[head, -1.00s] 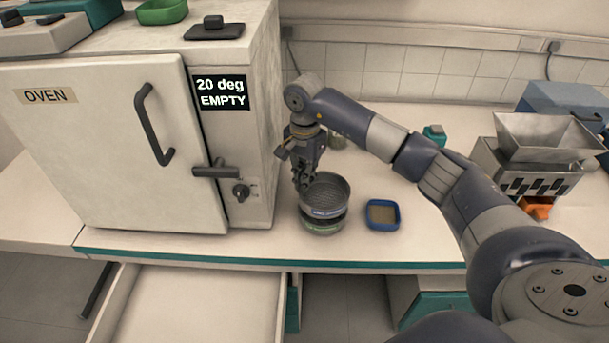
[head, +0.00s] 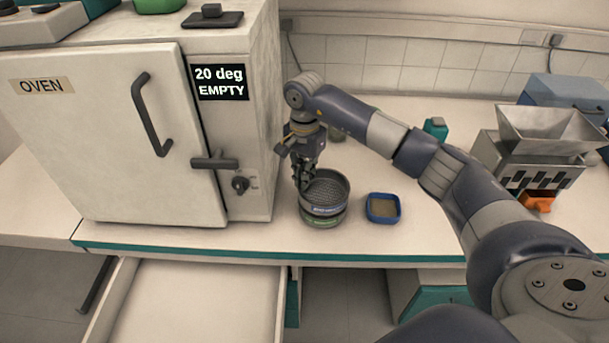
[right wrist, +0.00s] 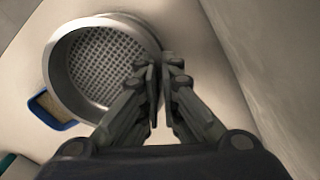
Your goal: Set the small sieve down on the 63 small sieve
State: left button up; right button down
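The small sieve (head: 328,186) is a round metal sieve with a mesh floor and a blue label. It sits level on top of the 63 small sieve (head: 322,220), whose green-labelled wall shows just below it; no clear gap shows between them. My right gripper (head: 304,180) points down at the upper sieve's left rim. In the right wrist view the fingers (right wrist: 158,68) are close together with the wall of the small sieve (right wrist: 104,64) between them. The lower sieve is hidden there. My left gripper is in neither view.
A blue square dish (head: 383,208) stands to the right of the stack. The oven (head: 120,140) rises close on the left, its door shut. A metal hopper device (head: 540,140) stands at the right. An open drawer (head: 190,305) is below the counter's front edge.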

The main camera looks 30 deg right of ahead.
jog(key=shift+f+b, duration=0.45)
jog(key=shift+f, duration=0.15)
jog(key=c, duration=1.7)
grip_release()
jog(key=shift+r, duration=0.1)
notch_tip(320, 180, up, 12)
